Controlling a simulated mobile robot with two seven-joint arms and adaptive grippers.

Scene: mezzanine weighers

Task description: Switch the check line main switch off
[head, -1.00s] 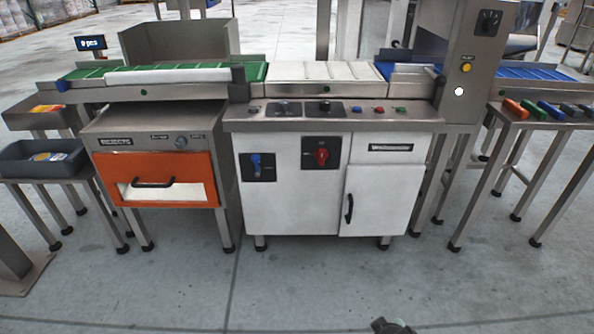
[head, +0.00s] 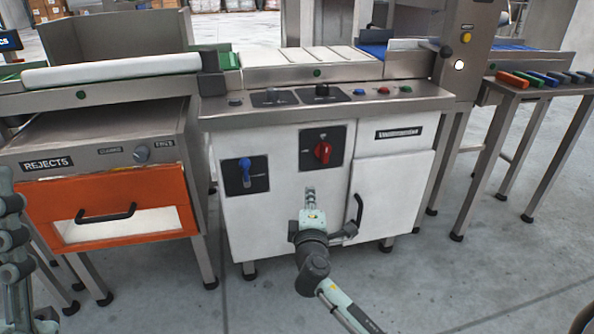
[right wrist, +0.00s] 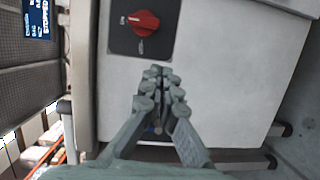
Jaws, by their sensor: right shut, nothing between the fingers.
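The main switch appears to be the red rotary knob (head: 323,152) on a black plate on the white cabinet front (head: 285,215). Its grip stands upright in the head view, lined up with the small mark above it; the lettering is too small to read. The knob (right wrist: 144,22) also shows in the right wrist view, sideways. My right gripper (head: 309,190) is shut and empty, below the knob and apart from it in the head view. Its closed fingertips (right wrist: 158,72) show in the right wrist view. Only part of my left arm shows at the left edge.
A blue handle (head: 246,172) on a black plate is left of the knob. The cabinet door has a black handle (head: 359,210). Several buttons line the ledge above. An orange rejects drawer (head: 110,215) is at left. Open floor lies in front.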

